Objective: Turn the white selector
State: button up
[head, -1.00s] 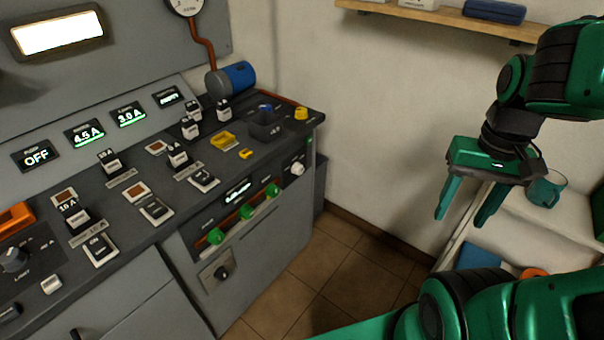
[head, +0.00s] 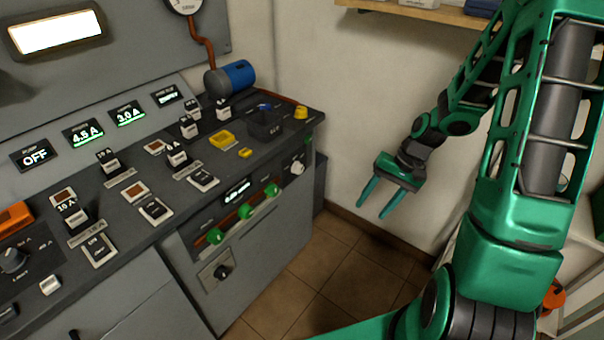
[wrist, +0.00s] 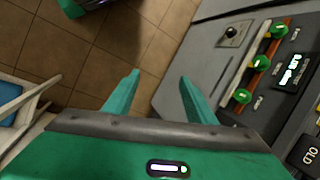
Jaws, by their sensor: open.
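The white selector (head: 297,168) is a small round knob on the front face of the grey console, at the right end of the panel with the green knobs. My gripper (head: 375,204) is open and empty in the head view. It hangs over the floor to the right of the console, apart from the selector and lower than it. In the wrist view my gripper's two green fingers (wrist: 160,88) stand spread with nothing between them. I cannot make out the white selector in the wrist view.
Several green knobs (head: 246,211) and a small display (head: 237,191) sit left of the selector; the green knobs (wrist: 262,63) also show in the wrist view. A black knob (head: 222,271) is below them. A shelf (head: 420,12) is on the wall. Tiled floor lies clear below.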

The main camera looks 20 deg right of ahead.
jog(key=w+a+f+m+t+y, duration=0.1)
jog(key=w+a+f+y, duration=0.25)
jog(key=f, duration=0.25)
jog(key=m+t+y, duration=0.3)
jog(key=m+t, duration=1)
send_near(301, 170)
jog(key=x, duration=0.9)
jog(key=shift+d+f, duration=0.15)
